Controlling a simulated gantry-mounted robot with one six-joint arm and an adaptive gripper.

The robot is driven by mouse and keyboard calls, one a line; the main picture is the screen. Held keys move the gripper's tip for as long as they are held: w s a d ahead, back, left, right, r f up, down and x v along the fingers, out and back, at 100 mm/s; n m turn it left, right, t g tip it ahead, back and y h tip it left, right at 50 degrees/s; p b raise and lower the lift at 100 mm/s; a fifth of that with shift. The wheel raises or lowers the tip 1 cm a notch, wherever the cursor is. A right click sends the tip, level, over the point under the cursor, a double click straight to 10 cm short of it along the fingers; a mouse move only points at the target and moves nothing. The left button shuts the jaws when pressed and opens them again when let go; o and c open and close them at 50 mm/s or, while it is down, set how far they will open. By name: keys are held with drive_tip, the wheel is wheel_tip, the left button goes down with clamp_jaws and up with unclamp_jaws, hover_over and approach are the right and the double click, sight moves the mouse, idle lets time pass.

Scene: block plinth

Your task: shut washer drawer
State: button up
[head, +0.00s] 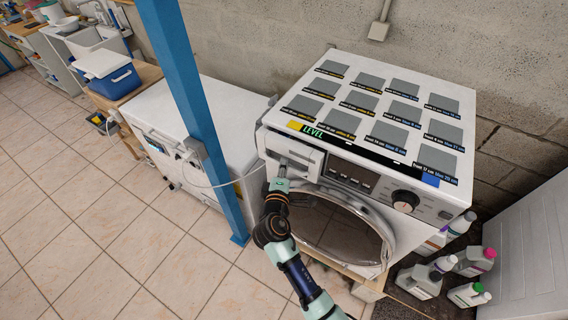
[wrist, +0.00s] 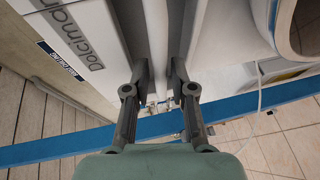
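The white washer (head: 262,137) stands against the wall, with its drawer (head: 300,152) at the upper left of its front. The drawer front seems to stand a little proud of the panel; how far is hard to tell. My gripper (head: 281,172) is at the lower left of the drawer front, very close to it. In the wrist view the two fingers of my gripper (wrist: 160,75) are apart, with pale panel surfaces beyond the gap. Nothing is clearly held. Whether a finger touches the drawer cannot be told.
A blue post (head: 190,85) rises left of the washer, beside a white chest (head: 240,115). The round washer door (head: 340,225) is below my gripper's side. Several bottles (head: 420,282) stand on the floor at right. Tiled floor (head: 90,220) is open at left.

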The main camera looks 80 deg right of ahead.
drive_tip(key=shift+x, duration=0.75)
drive_tip(key=shift+c, duration=0.3)
clamp_jaws()
